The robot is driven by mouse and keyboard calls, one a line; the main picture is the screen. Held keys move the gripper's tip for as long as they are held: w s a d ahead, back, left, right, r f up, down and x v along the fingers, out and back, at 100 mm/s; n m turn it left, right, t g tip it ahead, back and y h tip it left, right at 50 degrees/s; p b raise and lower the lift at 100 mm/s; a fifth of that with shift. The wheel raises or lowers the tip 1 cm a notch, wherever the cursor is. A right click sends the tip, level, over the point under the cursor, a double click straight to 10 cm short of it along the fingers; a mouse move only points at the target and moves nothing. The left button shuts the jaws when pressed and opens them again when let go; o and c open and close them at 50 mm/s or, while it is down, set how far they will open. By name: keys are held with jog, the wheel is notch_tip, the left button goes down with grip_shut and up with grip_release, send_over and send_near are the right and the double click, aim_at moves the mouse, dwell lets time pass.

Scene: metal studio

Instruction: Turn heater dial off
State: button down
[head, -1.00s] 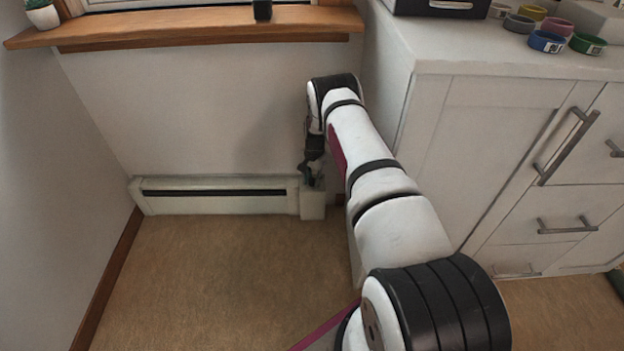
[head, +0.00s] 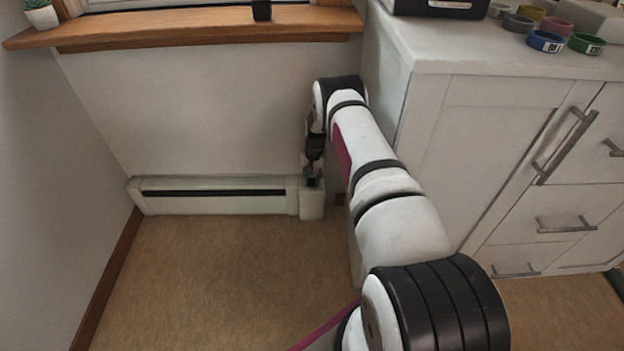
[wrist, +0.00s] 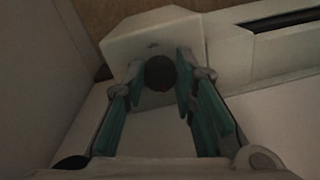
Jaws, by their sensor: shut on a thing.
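The heater (head: 225,200) is a long white baseboard unit low on the back wall, with a dark slot along its top. Its white end box (head: 312,205) is at the right end. In the wrist view the dark round dial (wrist: 160,73) sits on the end box (wrist: 150,35). My gripper (head: 312,180) reaches down to the end box. In the wrist view its two teal-padded fingers (wrist: 159,80) stand on either side of the dial and are shut on it. The dial is hidden in the head view.
A white cabinet (head: 480,150) with metal handles stands close to the right of my arm. A wooden sill (head: 190,25) runs above the heater. Several coloured rings (head: 546,41) lie on the cabinet top. The carpet (head: 220,275) in front of the heater is clear.

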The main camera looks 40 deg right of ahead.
aim_at(314, 182)
jog(key=c, duration=1.3)
grip_release()
jog(key=shift+r, duration=0.1)
jog(key=shift+r, duration=0.3)
jog(key=r, duration=1.1)
jog(key=shift+s+d, duration=0.2)
jog(key=shift+s, duration=0.1)
